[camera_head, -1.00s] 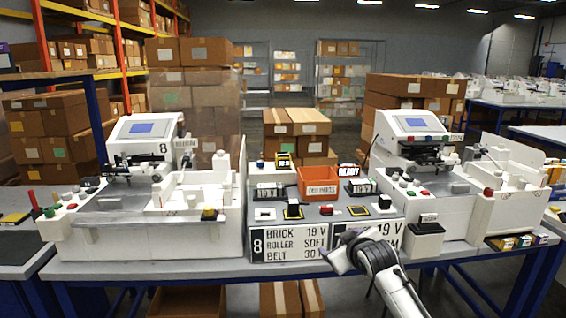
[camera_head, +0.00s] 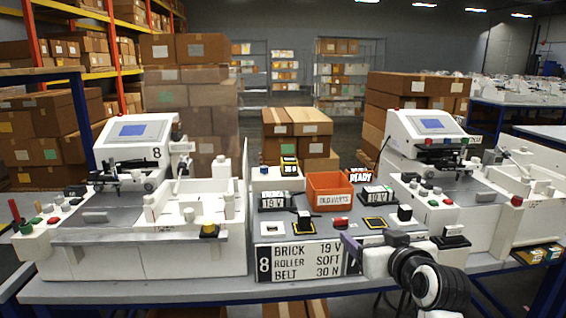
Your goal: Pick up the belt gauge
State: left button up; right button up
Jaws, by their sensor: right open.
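No part carries a readable belt gauge label. A small yellow and black device (camera_head: 289,166) with a lit display stands on a white block at the back left of the grey centre panel; it may be the belt gauge. A black upright piece (camera_head: 304,222) on a square pad stands nearer the front. My right gripper (camera_head: 350,246) is open at the panel's front edge, in front of and to the right of both, touching neither. It covers the right part of the front sign. My left gripper is not in view.
An orange bin (camera_head: 328,192) stands mid-panel between two black 19 V displays (camera_head: 275,201). White plotter machines stand left (camera_head: 145,262) and right (camera_head: 480,215). The sign (camera_head: 300,262) reads brick 19 V, roller soft, belt 30 N. A red button (camera_head: 341,222) sits near my gripper.

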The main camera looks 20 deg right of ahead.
aim_at(289, 165)
jog(key=i, duration=1.6)
